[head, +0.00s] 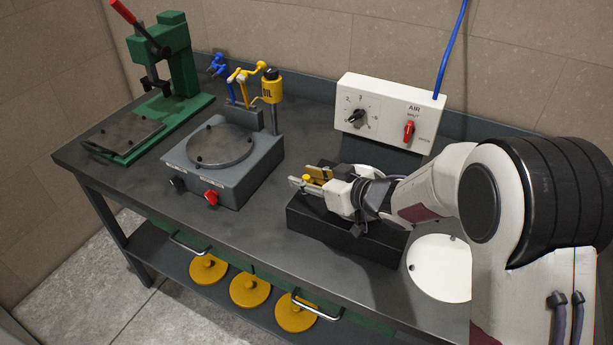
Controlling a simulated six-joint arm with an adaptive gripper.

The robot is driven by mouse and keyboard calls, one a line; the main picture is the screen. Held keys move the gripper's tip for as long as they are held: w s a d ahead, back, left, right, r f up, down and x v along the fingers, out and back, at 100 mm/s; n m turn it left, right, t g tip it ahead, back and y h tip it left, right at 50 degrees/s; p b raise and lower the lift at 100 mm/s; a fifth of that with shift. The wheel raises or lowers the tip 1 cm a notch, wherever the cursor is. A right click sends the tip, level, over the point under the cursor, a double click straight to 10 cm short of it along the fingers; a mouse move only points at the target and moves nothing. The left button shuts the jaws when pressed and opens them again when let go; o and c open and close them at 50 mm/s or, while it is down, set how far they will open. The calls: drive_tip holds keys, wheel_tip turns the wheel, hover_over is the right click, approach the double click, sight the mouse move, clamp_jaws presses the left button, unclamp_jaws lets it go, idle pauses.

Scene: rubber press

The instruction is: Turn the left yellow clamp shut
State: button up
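A black block (313,222) sits on the bench right of centre, partly hidden under my arm. Small yellow parts (307,178) show above its left end, between and beside my fingertips. They look like a yellow clamp, but its shape and angle are too small to tell. My gripper (308,179) reaches in from the right, level and low over the block. Its two fingers are apart, one on the near side and one on the far side of the yellow part. I cannot tell whether they touch it. Any other clamp is hidden by my gripper and arm.
A grey hot plate unit (222,165) with a red knob stands to the left. A green press (172,80) is at the back left. A yellow oil can (271,86) stands behind. A white air panel (388,108) is behind my gripper. A white disc (440,265) lies right.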

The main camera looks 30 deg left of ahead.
drive_tip(key=shift+v, duration=5.95)
drive_tip(key=shift+a, duration=0.2)
drive_tip(key=shift+x, duration=1.95)
drive_tip(key=shift+a, duration=0.1)
drive_tip(key=shift+x, duration=3.85)
clamp_jaws()
